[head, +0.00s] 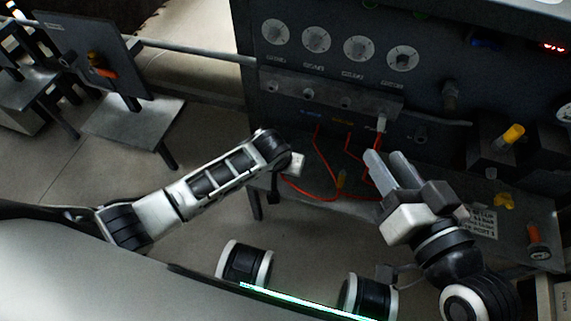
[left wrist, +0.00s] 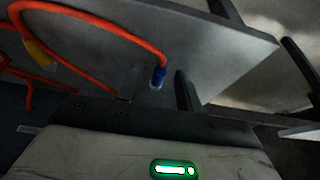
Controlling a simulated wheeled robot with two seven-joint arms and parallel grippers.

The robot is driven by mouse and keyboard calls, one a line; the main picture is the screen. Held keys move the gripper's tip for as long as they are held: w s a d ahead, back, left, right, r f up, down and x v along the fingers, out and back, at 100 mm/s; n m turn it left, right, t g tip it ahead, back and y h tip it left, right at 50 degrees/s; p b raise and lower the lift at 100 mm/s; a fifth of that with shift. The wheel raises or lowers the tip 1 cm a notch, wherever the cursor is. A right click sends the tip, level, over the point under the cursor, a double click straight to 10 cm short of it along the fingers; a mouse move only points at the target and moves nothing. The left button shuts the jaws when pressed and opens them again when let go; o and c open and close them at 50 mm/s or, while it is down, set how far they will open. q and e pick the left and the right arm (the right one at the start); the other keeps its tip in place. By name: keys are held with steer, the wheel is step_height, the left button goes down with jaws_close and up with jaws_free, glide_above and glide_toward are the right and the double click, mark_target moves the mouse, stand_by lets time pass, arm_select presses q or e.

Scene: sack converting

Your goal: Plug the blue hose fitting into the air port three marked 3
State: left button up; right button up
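The blue hose fitting (left wrist: 159,77) is the end of a red hose (left wrist: 110,12) in the left wrist view, over a grey shelf; no finger shows touching it. I cannot make it out in the head view. A manifold block (head: 325,98) with a row of ports runs below the gauges; the number marks are too small to read. A pale fitting (head: 382,122) sits at its right end. My left gripper (head: 296,163) is by the shelf's left end, near a red hose; its fingers are unclear. My right gripper (head: 383,154) points up at the panel, fingers apart, seemingly empty.
Red hoses (head: 318,150) hang below the manifold onto the shelf. Gauges (head: 316,39) line the panel above. A grey box with a yellow knob (head: 513,134) stands right. A small stand (head: 132,125) is at left; the floor between is clear.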

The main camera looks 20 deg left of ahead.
arm_select(q)
steer(key=shift+c, duration=0.2)
jaws_close()
steer(key=shift+r+p, duration=2.6)
steer(key=shift+p, duration=0.45)
